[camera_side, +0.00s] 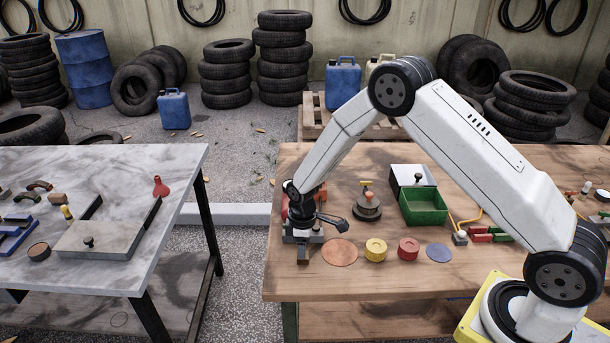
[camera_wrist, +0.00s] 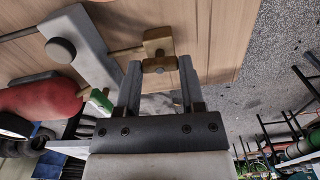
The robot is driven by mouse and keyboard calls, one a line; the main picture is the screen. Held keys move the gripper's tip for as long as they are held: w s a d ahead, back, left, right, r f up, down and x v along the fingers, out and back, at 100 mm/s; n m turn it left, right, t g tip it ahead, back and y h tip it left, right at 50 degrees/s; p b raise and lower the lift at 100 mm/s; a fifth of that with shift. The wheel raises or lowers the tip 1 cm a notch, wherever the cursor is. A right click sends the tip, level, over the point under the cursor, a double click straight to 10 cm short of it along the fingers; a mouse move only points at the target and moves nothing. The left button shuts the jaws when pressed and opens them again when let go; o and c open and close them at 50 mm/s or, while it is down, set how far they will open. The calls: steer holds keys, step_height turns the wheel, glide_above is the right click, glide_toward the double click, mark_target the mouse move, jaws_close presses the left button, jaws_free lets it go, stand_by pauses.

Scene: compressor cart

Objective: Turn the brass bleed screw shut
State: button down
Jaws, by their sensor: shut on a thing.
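The brass bleed screw (camera_wrist: 159,65) shows in the wrist view as a small brass piece at the end of a brass fitting (camera_wrist: 158,41). My gripper (camera_wrist: 160,72) has one finger on each side of it and is shut on it. In the side view my gripper (camera_side: 303,252) points down at the left end of the wooden table (camera_side: 450,277). The screw cannot be made out there. A red rounded body (camera_wrist: 38,98) and a pale block with a dark round knob (camera_wrist: 61,50) lie left of my fingers in the wrist view.
A brown disc (camera_side: 339,252), yellow puck (camera_side: 375,250), red puck (camera_side: 408,249) and blue disc (camera_side: 438,252) lie right of my gripper. A dark round object (camera_side: 367,206) and green box (camera_side: 424,207) stand behind them. A grey table (camera_side: 120,275) stands across a gap at left.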

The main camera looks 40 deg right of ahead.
steer(key=m, duration=0.3)
steer(key=shift+m, duration=0.4)
steer(key=m, duration=0.4)
steer(key=shift+m, duration=0.3)
steer(key=m, duration=0.8)
steer(key=shift+s+m, duration=0.1)
steer(key=shift+m, duration=0.2)
steer(key=shift+c, duration=1)
jaws_free()
